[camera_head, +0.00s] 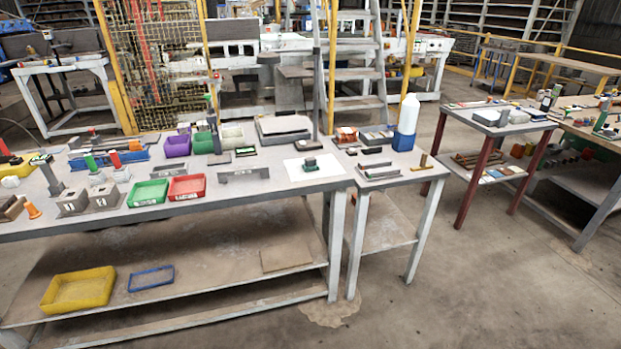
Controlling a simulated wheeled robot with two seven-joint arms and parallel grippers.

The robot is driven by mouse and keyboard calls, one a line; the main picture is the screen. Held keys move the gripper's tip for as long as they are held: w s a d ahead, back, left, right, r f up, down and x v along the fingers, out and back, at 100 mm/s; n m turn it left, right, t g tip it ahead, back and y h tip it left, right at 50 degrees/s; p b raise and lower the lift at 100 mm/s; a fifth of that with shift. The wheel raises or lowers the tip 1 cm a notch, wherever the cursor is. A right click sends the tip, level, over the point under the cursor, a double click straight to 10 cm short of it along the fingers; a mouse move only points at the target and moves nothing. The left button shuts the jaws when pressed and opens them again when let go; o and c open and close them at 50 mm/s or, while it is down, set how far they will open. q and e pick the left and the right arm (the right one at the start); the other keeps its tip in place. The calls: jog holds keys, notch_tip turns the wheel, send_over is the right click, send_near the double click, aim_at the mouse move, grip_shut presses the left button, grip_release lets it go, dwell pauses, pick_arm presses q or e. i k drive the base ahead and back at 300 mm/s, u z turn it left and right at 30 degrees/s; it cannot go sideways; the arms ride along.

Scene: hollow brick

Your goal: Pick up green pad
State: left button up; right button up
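A small dark green block-like object (310,164) sits on a white sheet (315,168) near the right end of the long workbench (250,190). It may be the green pad, but it is too small to tell for certain. A dark post with a small green-topped part (41,159) stands at the left of the bench. Neither of my grippers is in view.
A green tray (148,193) and a red tray (187,188) sit at the bench's front edge. A purple bin (177,146) stands behind. A blue-and-white bottle (406,123) stands on the right side table. Open floor lies in front right.

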aim_at(309, 165)
jog(key=u, duration=0.7)
jog(key=i, duration=1.05)
jog(key=z, duration=0.45)
